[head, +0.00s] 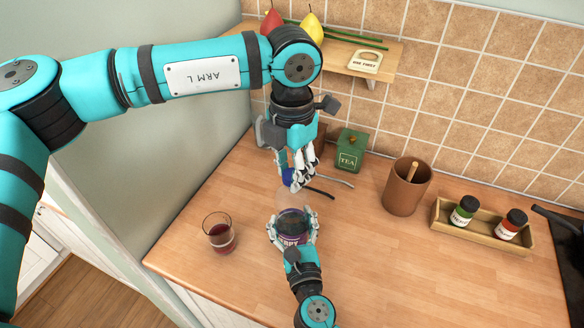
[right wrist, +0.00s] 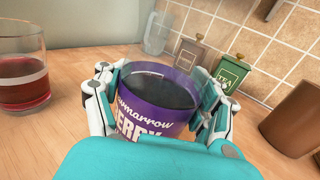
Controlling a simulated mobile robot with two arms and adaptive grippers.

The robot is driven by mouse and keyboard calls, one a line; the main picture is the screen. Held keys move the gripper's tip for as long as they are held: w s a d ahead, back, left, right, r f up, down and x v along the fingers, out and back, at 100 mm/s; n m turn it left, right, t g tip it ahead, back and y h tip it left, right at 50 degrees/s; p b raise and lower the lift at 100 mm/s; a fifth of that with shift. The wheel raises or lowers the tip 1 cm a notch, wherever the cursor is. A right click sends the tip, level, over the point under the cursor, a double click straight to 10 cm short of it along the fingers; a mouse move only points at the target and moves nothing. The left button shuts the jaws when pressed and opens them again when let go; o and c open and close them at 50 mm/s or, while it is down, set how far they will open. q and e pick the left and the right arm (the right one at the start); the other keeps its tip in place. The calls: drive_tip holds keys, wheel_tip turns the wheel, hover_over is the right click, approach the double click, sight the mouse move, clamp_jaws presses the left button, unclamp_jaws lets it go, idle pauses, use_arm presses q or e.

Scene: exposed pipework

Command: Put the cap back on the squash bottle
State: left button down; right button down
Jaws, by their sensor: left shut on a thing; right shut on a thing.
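The squash bottle (head: 291,238) stands on the worktop with a purple label and a clear upper part. My right gripper (head: 293,228) is shut around its body. In the right wrist view the bottle (right wrist: 155,105) sits between both fingers (right wrist: 155,98), dark liquid inside; its neck does not show. My left gripper (head: 293,179) comes from above and is shut on the small blue cap (head: 287,177). The cap is close above the bottle's top end. I cannot tell whether it touches the neck, and the fingers partly hide it.
A glass of red drink (head: 219,235) stands left of the bottle. A green tea tin (head: 351,150), a brown pot (head: 405,186) and a wooden tray (head: 477,229) with two small jars are behind and right. Thin utensils (head: 334,179) lie near my left gripper. The front right worktop is clear.

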use_arm(q)
drive_tip(key=c, duration=0.9)
unclamp_jaws()
drive_tip(key=shift+r, duration=0.1)
wheel_tip(320, 180, up, 12)
use_arm(e)
unclamp_jaws()
drive_tip(key=shift+s, duration=0.1)
